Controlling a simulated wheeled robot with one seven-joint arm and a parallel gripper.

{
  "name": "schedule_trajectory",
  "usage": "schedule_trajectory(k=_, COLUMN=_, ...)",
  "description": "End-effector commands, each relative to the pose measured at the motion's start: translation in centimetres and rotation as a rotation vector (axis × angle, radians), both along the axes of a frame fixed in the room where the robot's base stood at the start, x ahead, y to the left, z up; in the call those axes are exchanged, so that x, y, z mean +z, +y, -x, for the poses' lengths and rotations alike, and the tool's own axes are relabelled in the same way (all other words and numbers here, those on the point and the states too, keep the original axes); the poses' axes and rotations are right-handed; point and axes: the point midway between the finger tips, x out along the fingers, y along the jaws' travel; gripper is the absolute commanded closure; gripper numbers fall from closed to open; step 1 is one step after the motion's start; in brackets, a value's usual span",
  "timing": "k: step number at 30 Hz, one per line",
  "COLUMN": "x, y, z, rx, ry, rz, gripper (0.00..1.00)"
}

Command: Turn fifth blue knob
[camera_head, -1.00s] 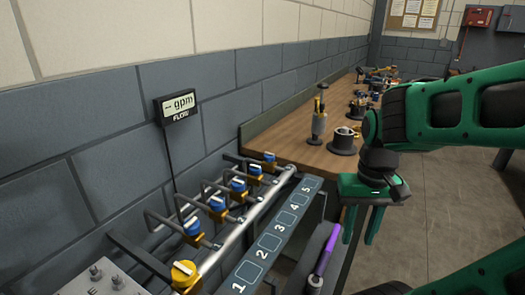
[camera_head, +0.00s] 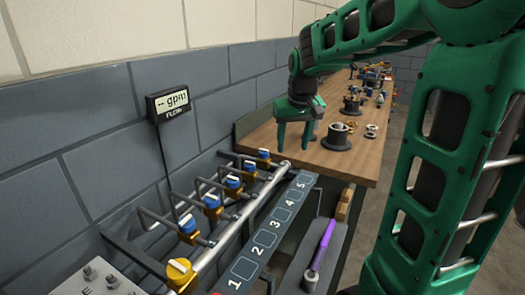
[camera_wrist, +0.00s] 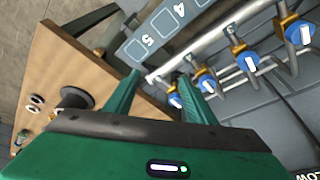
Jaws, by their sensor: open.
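The fifth blue knob (camera_head: 263,153) is the farthest one on the pipe manifold, near the label 5 (camera_head: 301,185). It has a white bar on its face and an orange-yellow valve body. In the wrist view the end blue knob (camera_wrist: 175,101) shows between my fingers, close to the right finger. My gripper (camera_head: 294,138) is open and empty, fingers pointing down, just right of and beyond the knob in the head view. Its fingers also show in the wrist view (camera_wrist: 160,78). I see no contact with the knob.
Several other blue knobs (camera_head: 211,200) and a yellow knob (camera_head: 180,271) line the pipe (camera_head: 238,226). A flow display (camera_head: 173,103) reads "-- gpm" on the wall. A wooden bench (camera_head: 350,160) with parts, including a black holder (camera_head: 337,139), lies beyond. A purple-handled tool (camera_head: 324,245) lies on a shelf.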

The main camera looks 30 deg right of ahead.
Motion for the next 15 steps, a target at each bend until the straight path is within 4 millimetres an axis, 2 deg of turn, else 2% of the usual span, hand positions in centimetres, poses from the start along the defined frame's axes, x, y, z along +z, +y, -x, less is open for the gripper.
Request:
schedule_trajectory(k=1, x=0.2, y=0.3, z=-2.4, rx=0.021, ry=-0.018, rz=0.003, gripper=0.5)
schedule_trajectory(k=3, x=0.5, y=0.9, z=-5.2, rx=0.049, ry=-0.046, rz=0.004, gripper=0.5)
schedule_trajectory(k=6, x=0.8, y=1.6, z=-8.2, rx=0.077, ry=-0.076, rz=0.004, gripper=0.5)
schedule_trajectory(k=9, x=1.0, y=2.1, z=-10.1, rx=0.094, ry=-0.096, rz=0.004, gripper=0.5)
schedule_trajectory(k=15, x=0.2, y=2.2, z=-11.3, rx=0.103, ry=-0.105, rz=0.001, gripper=0.5)
